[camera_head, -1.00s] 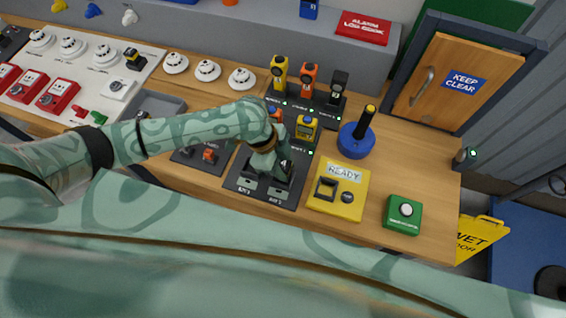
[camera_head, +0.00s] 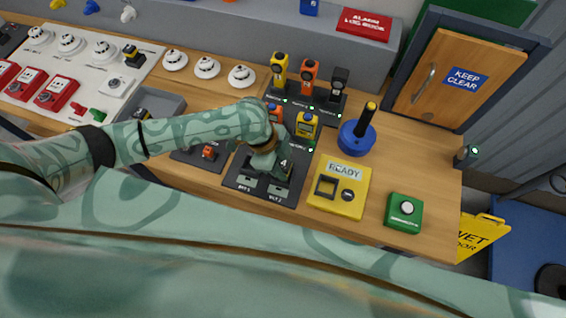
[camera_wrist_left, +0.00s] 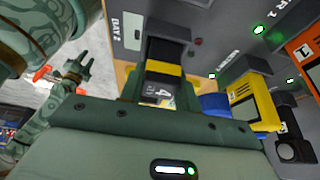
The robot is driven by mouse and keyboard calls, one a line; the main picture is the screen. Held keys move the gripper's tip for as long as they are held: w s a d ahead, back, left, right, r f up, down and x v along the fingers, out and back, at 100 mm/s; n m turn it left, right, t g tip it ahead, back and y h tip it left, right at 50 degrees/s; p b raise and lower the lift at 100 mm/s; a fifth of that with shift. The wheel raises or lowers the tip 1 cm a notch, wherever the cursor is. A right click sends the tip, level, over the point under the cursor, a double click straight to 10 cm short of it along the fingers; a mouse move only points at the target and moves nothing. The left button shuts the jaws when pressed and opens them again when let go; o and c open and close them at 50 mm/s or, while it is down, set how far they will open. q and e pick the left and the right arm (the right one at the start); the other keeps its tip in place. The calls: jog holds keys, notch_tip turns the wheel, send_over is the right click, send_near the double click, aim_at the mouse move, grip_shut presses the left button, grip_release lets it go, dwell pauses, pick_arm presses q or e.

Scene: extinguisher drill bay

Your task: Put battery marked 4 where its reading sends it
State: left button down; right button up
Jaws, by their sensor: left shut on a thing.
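My left gripper (camera_head: 268,166) is shut on the battery marked 4 (camera_head: 284,163), just above the dark two-bay dock (camera_head: 240,180). In the left wrist view the battery (camera_wrist_left: 162,88) is black with a yellow band and a grey face marked 4. I cannot tell whether its lower end touches a bay. The yellow tester (camera_head: 351,205), with a square opening, reads READY and stands right of the dock. My right gripper (camera_wrist_left: 73,72) shows only in the left wrist view, at the left, its fingers apart.
Behind the dock stand orange and yellow handheld units (camera_head: 306,125) and a rack of torch-like units (camera_head: 309,80). A blue round base with a black handle (camera_head: 356,138), a green button box (camera_head: 403,213) and a grey tray (camera_head: 172,103) are nearby.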

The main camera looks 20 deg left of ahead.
pick_arm(q)
jog(key=shift+f, duration=0.5)
jog(key=c, duration=0.6)
grip_release()
notch_tip(320, 180, up, 7)
jog(key=p, duration=0.7)
jog(key=shift+p, duration=0.35)
dwell(0.5)
